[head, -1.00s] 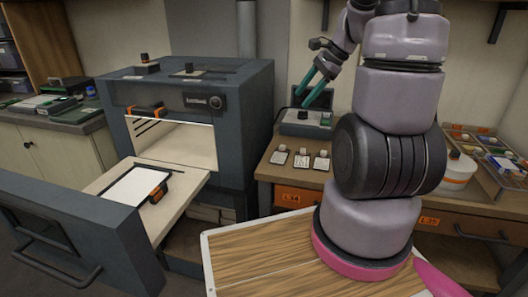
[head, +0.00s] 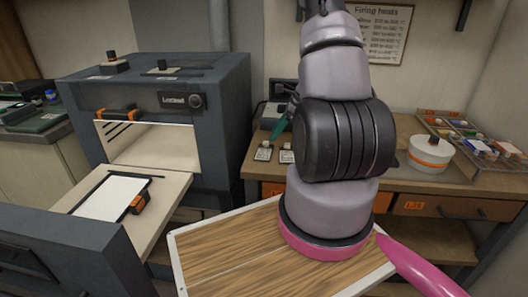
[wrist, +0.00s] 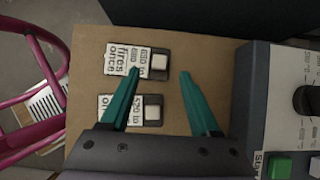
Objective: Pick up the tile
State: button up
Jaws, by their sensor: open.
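Small labelled plates lie on the wooden bench, each a dark base with a printed card and a pale square block; I cannot tell which is the task's tile. In the wrist view, the far plate (wrist: 128,61) reads "fires once" and a nearer plate (wrist: 120,106) lies below it, partly covered by a finger. In the head view, one plate (head: 263,153) shows whole and another (head: 286,156) stands beside my arm. My gripper (wrist: 160,73) is open and empty, its teal fingertips above the bench by the far plate's pale block. In the head view it is mostly hidden behind my arm.
A grey device (wrist: 290,105) with a black knob and green button stands close right of my gripper. A kiln (head: 165,105) stands left, with a white sheet (head: 112,197) on its pulled-out shelf. A white round pot (head: 431,155) and a tray of colours (head: 478,140) are at right.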

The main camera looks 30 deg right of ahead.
aim_at(268, 142)
jog(key=x, duration=0.4)
jog(key=shift+w+a+f, duration=0.2)
jog(key=shift+a, duration=0.15)
grip_shut()
notch_tip(268, 142, up, 13)
dwell(0.7)
jog(key=shift+a, duration=0.1)
